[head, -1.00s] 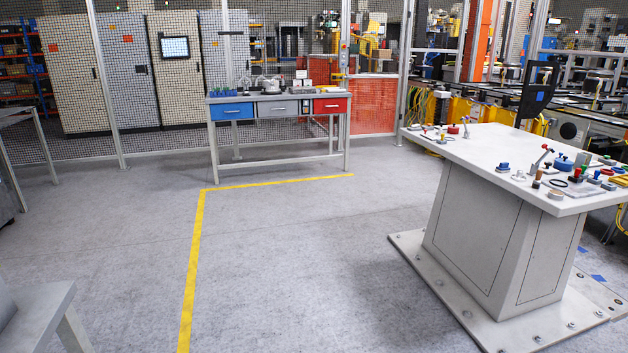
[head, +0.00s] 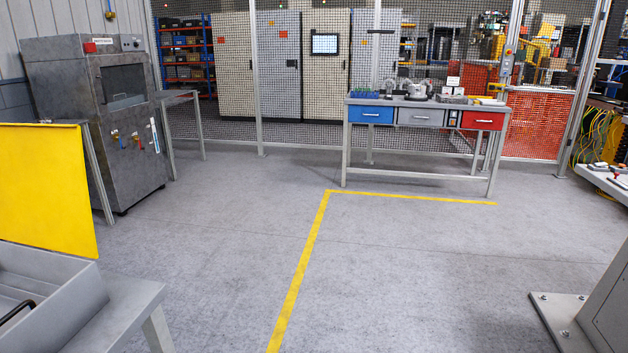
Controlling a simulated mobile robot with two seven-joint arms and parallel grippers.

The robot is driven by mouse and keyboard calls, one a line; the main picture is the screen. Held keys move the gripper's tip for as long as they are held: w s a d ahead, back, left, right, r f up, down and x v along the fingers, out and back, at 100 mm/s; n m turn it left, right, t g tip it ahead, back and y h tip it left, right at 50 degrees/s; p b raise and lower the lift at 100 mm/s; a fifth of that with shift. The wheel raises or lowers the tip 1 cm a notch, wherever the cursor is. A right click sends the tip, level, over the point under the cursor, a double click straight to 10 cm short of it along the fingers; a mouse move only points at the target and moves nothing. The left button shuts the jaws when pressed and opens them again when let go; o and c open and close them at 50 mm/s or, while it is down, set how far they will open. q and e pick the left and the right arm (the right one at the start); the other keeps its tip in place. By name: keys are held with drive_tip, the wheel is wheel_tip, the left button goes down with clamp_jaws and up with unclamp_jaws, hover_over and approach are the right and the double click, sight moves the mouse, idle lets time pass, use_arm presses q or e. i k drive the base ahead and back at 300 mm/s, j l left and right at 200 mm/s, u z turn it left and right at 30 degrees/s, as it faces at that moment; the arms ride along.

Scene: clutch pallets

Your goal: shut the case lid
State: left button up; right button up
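At the left edge of the head view, a grey open-topped case or box (head: 60,300) sits on a grey bench. A flat yellow panel (head: 45,190) stands upright behind it and looks like its raised lid. The joint between panel and box is not clear, and the left parts of both are cut off by the picture edge. A dark curved bar (head: 15,312) shows at the box's lower left. Neither of my grippers is in view.
The grey bench (head: 140,290) has a leg at the lower left. A grey cabinet machine (head: 125,160) stands behind. A workbench with drawers (head: 415,117) stands at the back, and a pedestal table (head: 600,310) at the right. The middle floor is open, with a yellow line (head: 300,275).

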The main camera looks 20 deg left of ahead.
sight(45, 203)
drive_tip(key=i+u, duration=0.3)
drive_tip(key=u, duration=0.15)
drive_tip(key=i+l+u, duration=0.1)
drive_tip(key=i+u, duration=0.3)
drive_tip(key=i+l+u, duration=0.15)
drive_tip(key=u, duration=0.3)
drive_tip(key=i+l+u, duration=0.25)
drive_tip(key=u, duration=0.15)
drive_tip(key=i+l+u, duration=0.15)
drive_tip(key=l+u, duration=0.3)
drive_tip(key=i+l+u, duration=0.15)
drive_tip(key=l+u, duration=0.25)
drive_tip(key=i+l+u, duration=0.15)
drive_tip(key=l+u, duration=0.6)
drive_tip(key=i+l+u, duration=0.1)
drive_tip(key=l+u, duration=0.25)
drive_tip(key=l, duration=0.15)
